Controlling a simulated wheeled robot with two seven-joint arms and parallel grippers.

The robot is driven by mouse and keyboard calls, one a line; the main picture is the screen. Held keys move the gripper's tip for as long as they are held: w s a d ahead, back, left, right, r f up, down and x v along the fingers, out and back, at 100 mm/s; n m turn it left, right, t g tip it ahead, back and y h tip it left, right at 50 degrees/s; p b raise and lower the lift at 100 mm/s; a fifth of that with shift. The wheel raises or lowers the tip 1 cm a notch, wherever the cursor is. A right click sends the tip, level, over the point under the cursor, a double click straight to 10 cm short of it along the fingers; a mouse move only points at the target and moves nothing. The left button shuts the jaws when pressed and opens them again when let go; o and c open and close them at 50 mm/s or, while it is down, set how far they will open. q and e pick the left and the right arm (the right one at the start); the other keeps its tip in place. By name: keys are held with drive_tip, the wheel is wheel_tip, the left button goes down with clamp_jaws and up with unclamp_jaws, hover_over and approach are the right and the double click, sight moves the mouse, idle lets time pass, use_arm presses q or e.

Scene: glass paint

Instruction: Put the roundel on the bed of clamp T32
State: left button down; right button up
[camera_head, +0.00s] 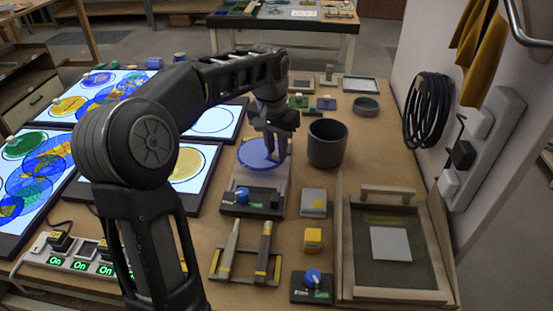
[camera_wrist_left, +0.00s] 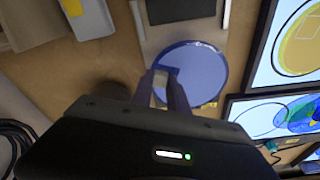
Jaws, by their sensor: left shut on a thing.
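The roundel (camera_head: 255,154) is a blue disc, also in the left wrist view (camera_wrist_left: 205,72). My left gripper (camera_head: 274,150) is shut on its near-right edge; its fingers also show in the left wrist view (camera_wrist_left: 166,88). The disc looks roughly flat and is over the pale bed (camera_head: 262,182) of a clamp with a dark front block (camera_head: 262,204) and blue knob. Whether disc and bed touch I cannot tell. The clamp's label is too small to read, so I cannot confirm it is T32. My right gripper is not in view.
A dark grey pot (camera_head: 328,143) stands close right of the gripper. Lit panels (camera_head: 190,165) with coloured glass lie to the left. A second blue-knobbed unit (camera_head: 312,287), a tool rack (camera_head: 245,277) and a framed tray (camera_head: 390,295) are nearer the front.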

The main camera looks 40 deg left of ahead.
use_arm(q)
drive_tip(key=shift+f, duration=1.7)
drive_tip(key=shift+f, duration=0.1)
drive_tip(key=shift+f, duration=0.15)
drive_tip(key=c, duration=1.3)
unclamp_jaws()
wheel_tip(320, 180, up, 12)
drive_tip(key=s, duration=0.2)
drive_tip(key=shift+d+r, duration=0.15)
drive_tip(key=shift+r, duration=0.05)
